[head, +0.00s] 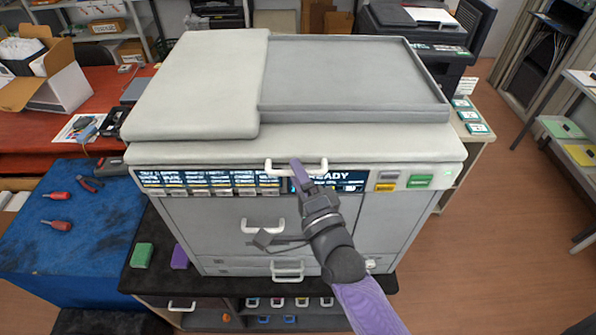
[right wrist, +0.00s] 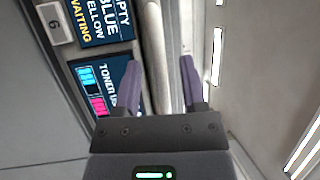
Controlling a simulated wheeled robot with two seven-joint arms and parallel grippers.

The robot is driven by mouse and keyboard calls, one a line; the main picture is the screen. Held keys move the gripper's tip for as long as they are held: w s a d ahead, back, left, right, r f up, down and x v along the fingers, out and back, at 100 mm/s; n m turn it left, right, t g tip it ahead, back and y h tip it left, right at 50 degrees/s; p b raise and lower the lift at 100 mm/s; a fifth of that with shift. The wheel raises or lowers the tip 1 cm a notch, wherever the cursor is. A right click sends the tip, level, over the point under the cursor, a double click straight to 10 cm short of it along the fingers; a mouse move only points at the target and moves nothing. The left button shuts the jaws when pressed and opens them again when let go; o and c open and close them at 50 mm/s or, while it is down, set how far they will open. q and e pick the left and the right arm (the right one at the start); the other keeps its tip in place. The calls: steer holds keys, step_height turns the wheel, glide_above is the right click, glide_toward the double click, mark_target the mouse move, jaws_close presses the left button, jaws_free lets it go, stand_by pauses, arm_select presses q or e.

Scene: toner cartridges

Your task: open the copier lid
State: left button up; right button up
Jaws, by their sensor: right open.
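The grey-white copier (head: 290,225) stands on a dark counter, with its lid (head: 400,143) down flat on top. A white bar handle (head: 276,172) sits at the middle of the lid's front edge. My right gripper (head: 300,168) reaches up to this handle from the front. In the right wrist view my right gripper (right wrist: 160,65) has its two purple fingers apart, with the pale handle bar (right wrist: 154,40) running between them. Whether either finger touches the bar I cannot tell. My left gripper is out of view.
Below the lid are a status display (head: 215,183) and a drawer with another handle (head: 262,226). A blue mat (head: 85,235) with tools lies at the left. A black printer (head: 440,35) stands behind. Above the lid there is free room.

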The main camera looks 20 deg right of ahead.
steer(key=shift+w, duration=0.1)
jaws_close()
stand_by(1.4)
